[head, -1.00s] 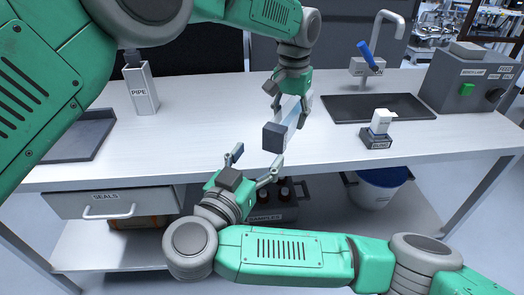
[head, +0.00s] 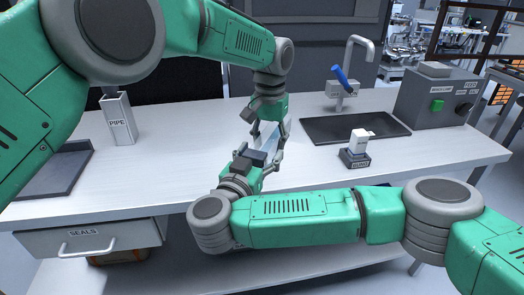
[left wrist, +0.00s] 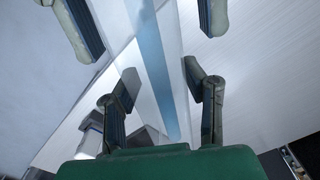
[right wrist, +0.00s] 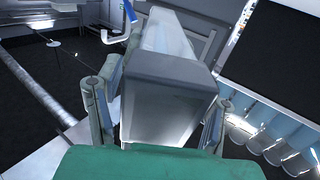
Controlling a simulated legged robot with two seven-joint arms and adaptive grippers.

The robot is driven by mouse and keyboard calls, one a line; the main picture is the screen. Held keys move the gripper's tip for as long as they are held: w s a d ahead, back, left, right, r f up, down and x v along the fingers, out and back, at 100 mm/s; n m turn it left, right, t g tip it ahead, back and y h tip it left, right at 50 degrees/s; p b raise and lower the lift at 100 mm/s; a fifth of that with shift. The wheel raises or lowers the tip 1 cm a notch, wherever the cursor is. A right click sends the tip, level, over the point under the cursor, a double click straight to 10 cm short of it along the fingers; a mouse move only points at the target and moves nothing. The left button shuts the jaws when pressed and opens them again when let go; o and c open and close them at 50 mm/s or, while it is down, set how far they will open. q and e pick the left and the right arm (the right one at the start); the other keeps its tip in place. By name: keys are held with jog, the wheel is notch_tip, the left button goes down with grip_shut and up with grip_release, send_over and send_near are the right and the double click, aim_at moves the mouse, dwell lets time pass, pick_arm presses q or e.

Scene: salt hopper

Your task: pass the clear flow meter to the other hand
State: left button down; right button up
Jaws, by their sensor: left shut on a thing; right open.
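The clear flow meter (head: 269,142) is a long clear block with a bluish core and dark grey end caps. My left gripper (head: 267,121) is shut on its upper part and holds it tilted above the table's front edge. In the left wrist view, the clear body and blue core (left wrist: 154,60) run between the fingers. My right gripper (head: 259,159) is open at the lower end, one finger on each side. In the right wrist view, the grey end cap (right wrist: 170,82) sits between the open fingers; whether they touch it is hard to tell. My right gripper partly hides the lower end.
On the white table (head: 180,165) stand a PIPE holder (head: 118,120), a dark tray (head: 60,170), a small labelled stand with a white block (head: 358,143), a black sink mat (head: 355,127), a tap (head: 350,70) and a grey control box (head: 437,97). A SEALS drawer (head: 90,238) is below.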

pick_arm(q)
jog(key=shift+r, duration=0.1)
pick_arm(e)
jog(key=shift+w+d, duration=0.2)
jog(key=shift+w, duration=0.25)
grip_shut()
pick_arm(q)
jog(key=c, duration=0.9)
grip_release()
pick_arm(e)
jog(key=shift+r, duration=0.1)
